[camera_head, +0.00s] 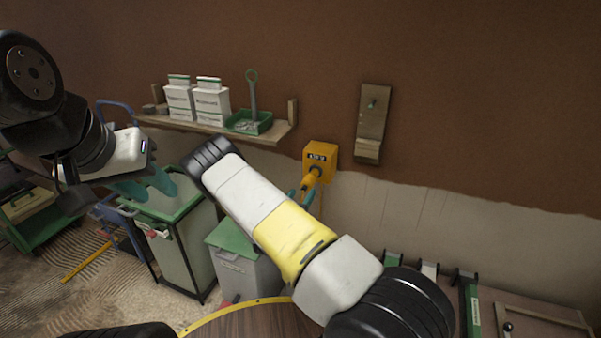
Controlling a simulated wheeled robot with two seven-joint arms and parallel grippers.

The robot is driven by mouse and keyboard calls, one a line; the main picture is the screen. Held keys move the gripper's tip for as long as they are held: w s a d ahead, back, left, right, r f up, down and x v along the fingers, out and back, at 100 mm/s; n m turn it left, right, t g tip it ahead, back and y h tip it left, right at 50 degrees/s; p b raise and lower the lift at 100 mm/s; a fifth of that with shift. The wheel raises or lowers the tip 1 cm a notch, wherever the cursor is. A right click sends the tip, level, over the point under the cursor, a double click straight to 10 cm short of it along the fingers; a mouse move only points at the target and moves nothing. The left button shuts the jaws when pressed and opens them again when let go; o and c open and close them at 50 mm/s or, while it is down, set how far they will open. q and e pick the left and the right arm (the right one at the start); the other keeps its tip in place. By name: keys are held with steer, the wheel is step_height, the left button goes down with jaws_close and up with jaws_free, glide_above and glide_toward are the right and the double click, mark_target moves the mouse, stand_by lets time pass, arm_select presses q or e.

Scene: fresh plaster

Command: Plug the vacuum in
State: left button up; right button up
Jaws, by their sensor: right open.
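A yellow-orange socket box (322,152) is fixed to the wall, right of the shelf. An orange plug (311,180) sits at its lower front, apparently touching it; how deep it is in cannot be seen. My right gripper (306,190) shows teal fingertips right beside the plug, open; my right forearm hides most of it. My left gripper (150,187), also with teal fingers, hangs at the left over a green-rimmed bin, with nothing seen in it; its opening is unclear. No vacuum can be clearly made out, and the cord is hidden.
A wall shelf (215,129) holds white boxes and a green tray (248,122). A wooden bracket (372,122) hangs right of the socket. The green-rimmed bin (187,241) and a grey green-lidded bin (245,268) stand below. A round wooden top (245,322) is in front.

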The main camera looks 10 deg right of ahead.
mark_target(309, 183)
steer(key=x, duration=0.8)
steer(key=shift+w+d, duration=0.1)
steer(key=shift+d, duration=0.05)
jaws_close()
